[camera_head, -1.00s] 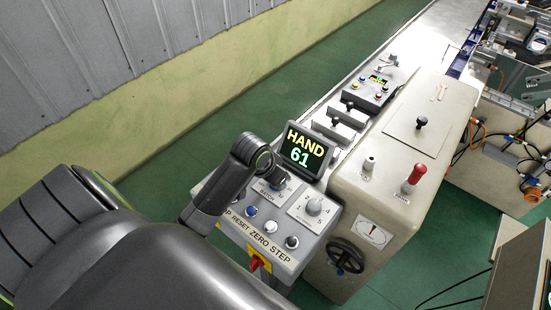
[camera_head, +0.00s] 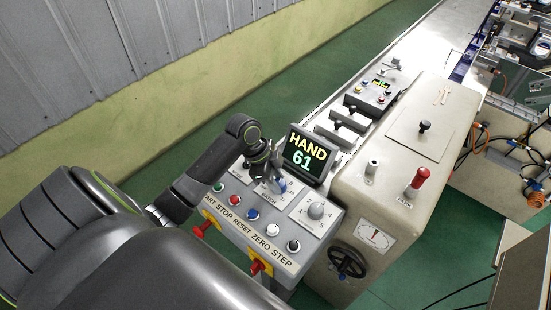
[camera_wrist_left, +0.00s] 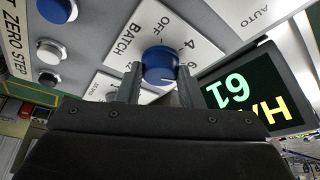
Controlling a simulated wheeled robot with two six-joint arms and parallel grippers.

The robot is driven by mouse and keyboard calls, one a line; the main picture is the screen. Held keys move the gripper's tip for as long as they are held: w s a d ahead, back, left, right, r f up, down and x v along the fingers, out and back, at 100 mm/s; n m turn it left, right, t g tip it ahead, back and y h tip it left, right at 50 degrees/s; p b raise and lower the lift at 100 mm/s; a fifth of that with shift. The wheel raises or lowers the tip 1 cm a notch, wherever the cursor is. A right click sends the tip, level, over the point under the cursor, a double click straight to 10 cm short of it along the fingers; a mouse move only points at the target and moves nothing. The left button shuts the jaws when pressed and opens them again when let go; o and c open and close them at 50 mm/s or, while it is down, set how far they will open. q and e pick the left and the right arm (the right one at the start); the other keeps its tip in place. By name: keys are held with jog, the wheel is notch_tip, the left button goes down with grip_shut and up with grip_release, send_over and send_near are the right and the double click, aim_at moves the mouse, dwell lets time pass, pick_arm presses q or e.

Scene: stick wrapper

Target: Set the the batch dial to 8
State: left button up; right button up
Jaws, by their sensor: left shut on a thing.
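The batch dial is a blue round knob (camera_wrist_left: 158,62) on a white plate marked BATCH, OFF, 4 and 6 in the left wrist view; other marks are hidden by my gripper. In the head view the knob (camera_head: 281,186) shows on the grey sloped panel, partly behind my left gripper (camera_head: 269,181). In the left wrist view my left gripper (camera_wrist_left: 158,84) has one finger on each side of the knob and is shut on it. I cannot tell which mark the knob points at. My right gripper is not in view.
The control panel (camera_head: 255,228) carries several push buttons in front of the dial and a grey selector knob (camera_head: 316,211) to its right. A screen (camera_head: 305,155) behind reads HAND 61. A black handwheel (camera_head: 347,262) and red-handled lever (camera_head: 419,177) stand right.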

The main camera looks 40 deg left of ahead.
pick_arm(q)
jog(key=m, duration=0.2)
jog(key=m+g+b, duration=0.2)
jog(key=m, duration=0.1)
jog(key=shift+w+f+m+h, duration=0.1)
jog(key=shift+w+m+h, duration=0.15)
jog(key=shift+m+h, duration=0.05)
jog(key=shift+m+g+b, duration=0.35)
jog(key=shift+m+g, duration=0.15)
jog(key=shift+m, duration=0.5)
jog(key=shift+w+m+g, duration=0.1)
jog(key=shift+m+g, duration=0.2)
jog(key=shift+m, duration=0.5)
jog(key=o, duration=1)
jog(key=shift+c, duration=0.2)
